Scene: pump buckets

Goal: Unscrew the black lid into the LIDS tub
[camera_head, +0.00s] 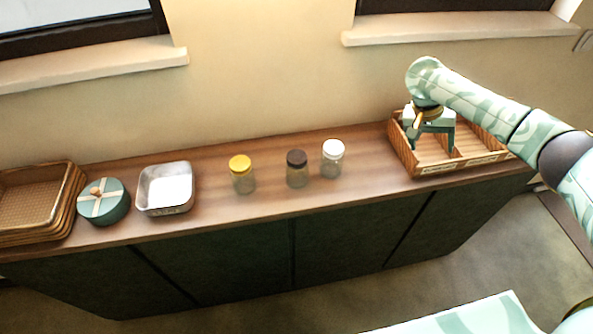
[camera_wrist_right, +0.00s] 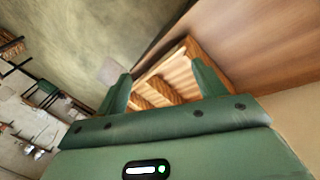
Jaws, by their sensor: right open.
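A clear jar (camera_head: 298,178) with a dark, brownish-black lid (camera_head: 297,158) stands upright on the wooden counter, between a yellow-lidded jar (camera_head: 242,175) and a white-lidded jar (camera_head: 332,160). The lid sits on its jar. A square metal tub (camera_head: 165,190) stands left of the jars; I cannot read LIDS on anything. My right gripper (camera_head: 432,148) is over the left part of a divided wooden crate (camera_head: 405,155), well right of the jars. In the right wrist view my right gripper (camera_wrist_right: 162,84) is open and empty, with the crate (camera_wrist_right: 190,52) beyond its fingers. My left gripper is not in view.
A round green box (camera_head: 104,208) with a cross band and stacked wicker trays (camera_head: 35,205) stand at the counter's left end. The counter (camera_head: 225,215) is clear between the white-lidded jar and the crate. A wall with window sills rises behind.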

